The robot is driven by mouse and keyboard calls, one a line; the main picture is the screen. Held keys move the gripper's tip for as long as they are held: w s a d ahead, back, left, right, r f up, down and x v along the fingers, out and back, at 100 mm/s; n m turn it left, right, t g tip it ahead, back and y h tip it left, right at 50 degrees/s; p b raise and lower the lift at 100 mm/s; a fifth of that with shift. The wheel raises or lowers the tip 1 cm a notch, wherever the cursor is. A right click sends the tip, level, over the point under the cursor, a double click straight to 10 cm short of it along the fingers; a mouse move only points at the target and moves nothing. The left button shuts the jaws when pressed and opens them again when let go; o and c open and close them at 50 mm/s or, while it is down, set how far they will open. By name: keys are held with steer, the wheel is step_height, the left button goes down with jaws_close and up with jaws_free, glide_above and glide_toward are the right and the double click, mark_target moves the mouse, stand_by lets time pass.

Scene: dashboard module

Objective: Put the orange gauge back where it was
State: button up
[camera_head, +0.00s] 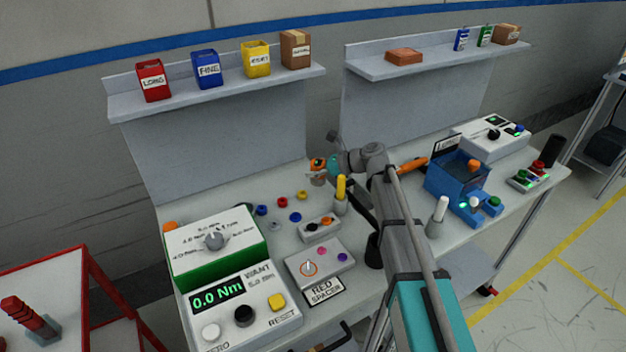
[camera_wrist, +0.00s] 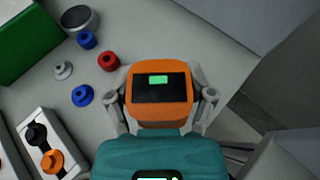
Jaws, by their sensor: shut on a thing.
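The orange gauge (camera_wrist: 160,115) is between the two fingers of my gripper (camera_wrist: 161,99) in the wrist view. It has a dark face with a small lit green display. My gripper (camera_head: 322,172) is shut on it in the head view, at the back of the left workbench. The orange gauge (camera_head: 318,162) looks small there and is partly covered by the gripper. It appears to be held above the bench top, though the exact height cannot be told. My arm hides part of the bench.
Coloured spacers (camera_head: 283,202) lie left of the gripper, near a small block with black and orange knobs (camera_head: 320,229). A yellow-handled tool (camera_head: 341,190) stands close by. A green-sided dial box (camera_head: 215,243) and a torque display (camera_head: 218,298) occupy the left. Shelves (camera_head: 220,90) rise behind.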

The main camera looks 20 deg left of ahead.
steer(key=shift+f, duration=0.15)
steer(key=shift+f+b, duration=1.75)
steer(key=shift+b, duration=0.15)
steer(key=o, duration=1.3)
steer(key=shift+c, duration=0.2)
steer(key=shift+r, duration=0.1)
steer(key=shift+d+r, duration=0.1)
steer(key=shift+d, duration=0.15)
steer(key=p+v, duration=0.4)
steer(key=v, duration=0.7)
steer(key=shift+d+p, duration=0.2)
steer(key=shift+p, duration=0.1)
